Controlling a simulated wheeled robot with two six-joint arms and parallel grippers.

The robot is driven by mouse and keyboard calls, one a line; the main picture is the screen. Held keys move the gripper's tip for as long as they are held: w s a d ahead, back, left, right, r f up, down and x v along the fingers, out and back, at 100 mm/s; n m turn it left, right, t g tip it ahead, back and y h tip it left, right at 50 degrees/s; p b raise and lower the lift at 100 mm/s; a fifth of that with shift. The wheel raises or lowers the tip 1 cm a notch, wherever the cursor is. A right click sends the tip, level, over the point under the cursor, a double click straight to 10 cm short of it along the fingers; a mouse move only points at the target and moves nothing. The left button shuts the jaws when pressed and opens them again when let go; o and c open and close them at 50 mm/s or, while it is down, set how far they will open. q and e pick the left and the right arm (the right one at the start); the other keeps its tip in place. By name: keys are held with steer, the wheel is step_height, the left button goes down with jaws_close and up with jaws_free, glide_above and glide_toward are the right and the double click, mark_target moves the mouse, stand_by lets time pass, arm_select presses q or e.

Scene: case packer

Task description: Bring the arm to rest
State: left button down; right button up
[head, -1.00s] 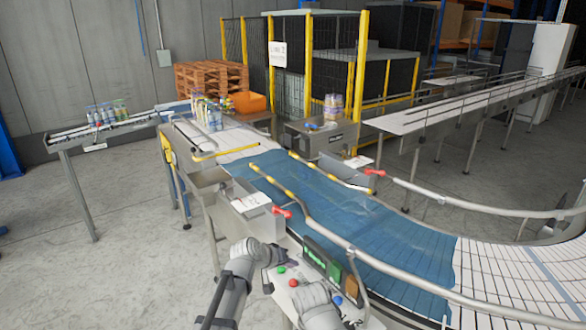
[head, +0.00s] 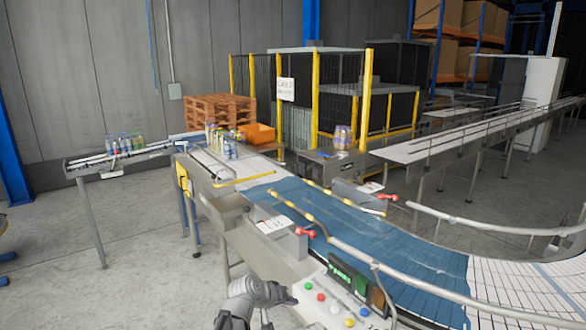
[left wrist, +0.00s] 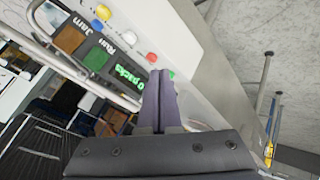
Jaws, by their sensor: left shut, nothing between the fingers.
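My left gripper (head: 288,297) is low in the head view, beside the left edge of the control panel (head: 318,308). In the left wrist view its two fingers (left wrist: 161,92) are together with nothing between them. Beyond the fingertips that view shows the panel's green-lit display (left wrist: 125,79) and coloured buttons. I cannot tell from the wrist view how far the fingers are from the panel. My right gripper is not in view.
The conveyor with a blue belt section (head: 375,244) and metal guide rails runs behind the panel. A red-handled clamp (head: 305,233) sits near the panel. Bottles (head: 222,141) stand on the far line. Concrete floor (head: 120,285) is open at left.

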arm_select(q)
steer(key=s+a+f+m+g+y+b, duration=0.2)
steer(key=s+a+f+g+y+b, duration=0.1)
steer(key=s+f+b, duration=0.5)
steer(key=s+a+f+m+g+y+b, duration=0.2)
steer(key=s+f+b, duration=0.6)
steer(key=s+f, duration=0.6)
steer(key=s+a+g+y, duration=0.1)
steer(key=s+g+y, duration=0.1)
steer(key=s, duration=0.2)
steer(key=shift+s+f+y, duration=0.2)
steer(key=shift+f+y, duration=0.1)
steer(key=shift+f, duration=0.05)
